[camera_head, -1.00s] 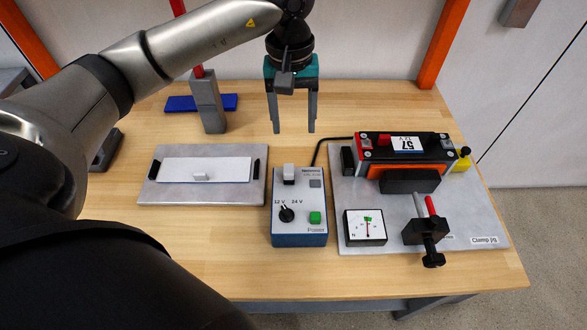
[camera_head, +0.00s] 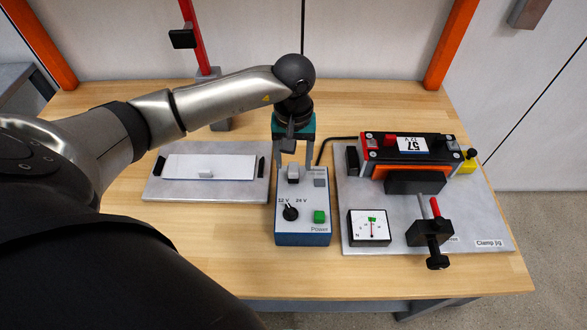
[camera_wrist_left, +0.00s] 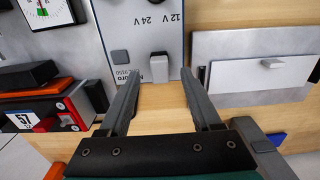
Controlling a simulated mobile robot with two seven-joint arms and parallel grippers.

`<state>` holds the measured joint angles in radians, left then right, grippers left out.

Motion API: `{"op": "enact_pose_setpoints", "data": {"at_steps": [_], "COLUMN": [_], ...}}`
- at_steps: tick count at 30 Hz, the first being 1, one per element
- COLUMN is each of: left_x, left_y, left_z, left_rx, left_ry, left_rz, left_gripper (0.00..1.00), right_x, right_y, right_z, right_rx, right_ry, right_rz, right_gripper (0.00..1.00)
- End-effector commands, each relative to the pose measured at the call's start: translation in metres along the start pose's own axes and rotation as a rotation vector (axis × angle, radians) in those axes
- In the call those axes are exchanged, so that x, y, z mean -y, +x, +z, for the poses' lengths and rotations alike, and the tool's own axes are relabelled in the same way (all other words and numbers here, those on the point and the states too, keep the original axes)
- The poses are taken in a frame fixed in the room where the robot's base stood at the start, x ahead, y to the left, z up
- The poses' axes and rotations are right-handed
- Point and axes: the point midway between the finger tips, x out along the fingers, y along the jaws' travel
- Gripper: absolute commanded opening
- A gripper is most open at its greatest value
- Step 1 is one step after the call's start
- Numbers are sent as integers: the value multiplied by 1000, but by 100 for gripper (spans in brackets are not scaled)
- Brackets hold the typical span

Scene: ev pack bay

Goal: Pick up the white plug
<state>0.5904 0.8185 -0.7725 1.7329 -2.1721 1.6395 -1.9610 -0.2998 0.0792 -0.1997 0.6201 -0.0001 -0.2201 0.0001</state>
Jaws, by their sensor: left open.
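The white plug (camera_head: 293,173) stands upright at the back edge of the blue and grey power box (camera_head: 302,238). In the left wrist view the plug (camera_wrist_left: 159,67) has a white top and a grey side facing me. My left gripper (camera_head: 293,160) is open and empty, pointing down at the back of the box. Its fingers appear on either side of the plug. In the left wrist view the gripper (camera_wrist_left: 160,78) has one fingertip left and one right of the plug, with gaps on both sides. My right gripper is not in view.
A metal plate (camera_head: 156,187) with a white cover lies left of the box. To its right, a clamp jig plate (camera_head: 405,241) carries a battery (camera_head: 382,146), a meter (camera_head: 369,228) and a black clamp (camera_head: 430,233). A black cable runs behind the box. The front table strip is clear.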

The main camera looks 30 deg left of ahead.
Motion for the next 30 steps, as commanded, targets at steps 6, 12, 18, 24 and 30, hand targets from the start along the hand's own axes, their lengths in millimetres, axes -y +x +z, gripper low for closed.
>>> {"op": "enact_pose_setpoints", "data": {"at_steps": [6, 12, 18, 24, 30], "left_x": [0, 0, 0, 0, 0], "left_y": [23, 24, 24, 24, 24], "left_z": [0, 0, 0, 0, 0], "left_rx": [0, -1, -1, -1, -1], "left_ry": [0, 0, 0, 0, 0], "left_rz": [2, 2, 1, 1, 1], "left_gripper": [65, 65, 46, 23, 1], "right_x": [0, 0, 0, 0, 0], "right_y": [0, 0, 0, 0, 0], "right_z": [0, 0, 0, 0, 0], "right_rx": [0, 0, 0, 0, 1], "right_ry": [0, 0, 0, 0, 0], "right_rz": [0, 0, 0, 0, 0], "right_gripper": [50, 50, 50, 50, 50]}}
